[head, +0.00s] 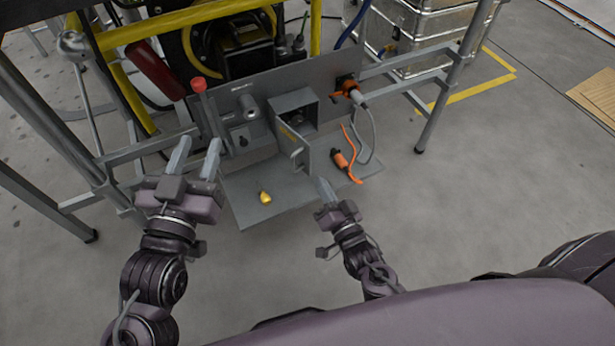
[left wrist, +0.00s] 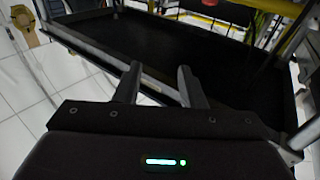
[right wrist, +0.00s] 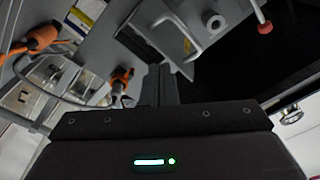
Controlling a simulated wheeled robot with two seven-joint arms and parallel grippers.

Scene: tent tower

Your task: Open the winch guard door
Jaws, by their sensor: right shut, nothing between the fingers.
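The winch guard is a small grey box (head: 291,101) on the grey panel. Its door (head: 291,146) stands swung out toward me, and part of the box's inside shows. The door carries a pale bar handle (head: 298,156), which also shows in the right wrist view (right wrist: 191,50). My right gripper (head: 321,182) is shut and empty, just below and right of the door's outer edge, apparently clear of the handle. My left gripper (head: 196,145) is open and empty, to the left in front of the panel.
A grey shelf (head: 245,198) below the panel holds a yellow object (head: 265,197) and an orange connector (head: 341,160) with cable. A red-topped lever (head: 199,86) stands near my left gripper.

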